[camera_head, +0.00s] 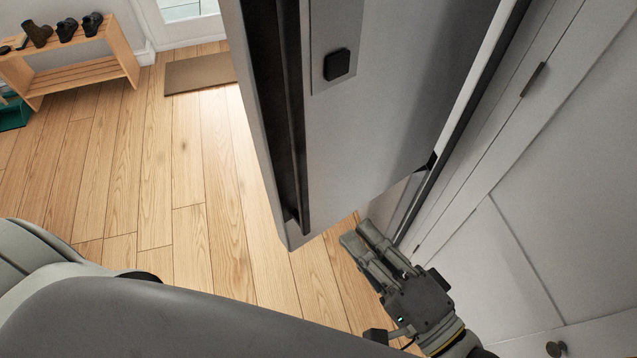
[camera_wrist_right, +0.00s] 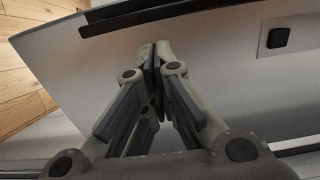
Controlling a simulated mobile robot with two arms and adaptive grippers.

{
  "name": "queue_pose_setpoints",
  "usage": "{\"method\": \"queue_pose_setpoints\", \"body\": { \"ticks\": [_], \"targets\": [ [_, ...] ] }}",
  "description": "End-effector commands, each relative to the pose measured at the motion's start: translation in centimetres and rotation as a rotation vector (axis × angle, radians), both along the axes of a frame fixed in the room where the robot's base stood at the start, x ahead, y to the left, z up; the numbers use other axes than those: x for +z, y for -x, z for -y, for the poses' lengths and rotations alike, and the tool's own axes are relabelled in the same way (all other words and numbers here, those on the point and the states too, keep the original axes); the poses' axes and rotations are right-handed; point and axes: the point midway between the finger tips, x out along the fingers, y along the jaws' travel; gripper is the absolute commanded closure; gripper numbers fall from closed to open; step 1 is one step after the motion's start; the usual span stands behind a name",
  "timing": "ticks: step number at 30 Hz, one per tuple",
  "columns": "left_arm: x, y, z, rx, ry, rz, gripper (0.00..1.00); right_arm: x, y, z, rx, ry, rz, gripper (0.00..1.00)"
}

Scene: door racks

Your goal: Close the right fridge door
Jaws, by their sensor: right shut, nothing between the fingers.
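The right fridge door (camera_head: 385,115) is a large grey panel standing open, swung out over the wooden floor. A long dark strip (camera_head: 289,130) runs along its left side, and a small black square (camera_head: 337,64) sits on its face. My right gripper (camera_head: 362,232) is shut and empty, just below the door's lower edge in the head view. In the right wrist view the door (camera_wrist_right: 220,65) fills the background, and the closed fingertips (camera_wrist_right: 157,48) point at its face; I cannot tell whether they touch. My left gripper is not in view.
Pale cabinet fronts (camera_head: 560,170) with a dark handle (camera_head: 533,79) and a round knob (camera_head: 556,349) line the right side. A wooden shoe rack (camera_head: 90,68) and a brown mat (camera_head: 200,73) are at the far left.

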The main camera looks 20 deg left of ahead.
Motion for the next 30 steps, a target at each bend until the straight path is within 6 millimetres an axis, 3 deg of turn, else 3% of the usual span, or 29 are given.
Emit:
{"method": "queue_pose_setpoints", "body": {
  "ticks": [15, 21, 30],
  "targets": [
    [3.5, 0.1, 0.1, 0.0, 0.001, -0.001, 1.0, 0.3, -5.7, -7.9, -0.001, 0.003, 0.002, 1.0],
    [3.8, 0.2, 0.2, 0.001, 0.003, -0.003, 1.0, 0.0, -6.6, -9.0, -0.002, 0.003, 0.0, 1.0],
    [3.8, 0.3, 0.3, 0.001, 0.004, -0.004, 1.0, -0.1, -6.7, -9.2, -0.002, 0.003, 0.001, 1.0]
  ]
}}
